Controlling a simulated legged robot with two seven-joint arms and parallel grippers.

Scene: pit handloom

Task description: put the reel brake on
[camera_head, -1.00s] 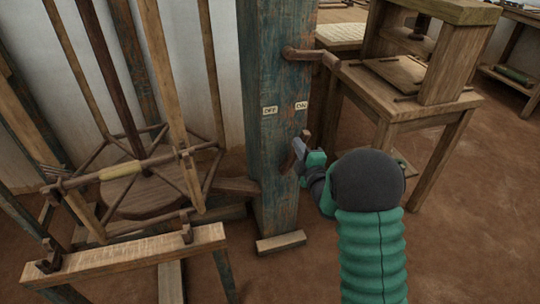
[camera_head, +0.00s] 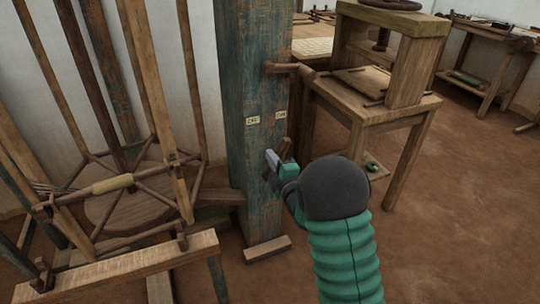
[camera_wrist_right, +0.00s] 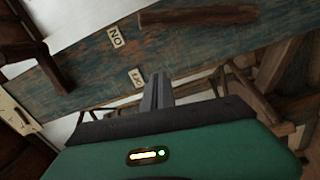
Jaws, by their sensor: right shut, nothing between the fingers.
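My left gripper is not in view.
A second wooden peg (camera_head: 288,67) sticks out higher on the post. A wooden reel frame (camera_head: 130,265) with slanting poles stands at left. A wooden stand (camera_head: 400,120) is close behind the post on the right. The floor (camera_head: 450,210) at right is clear.

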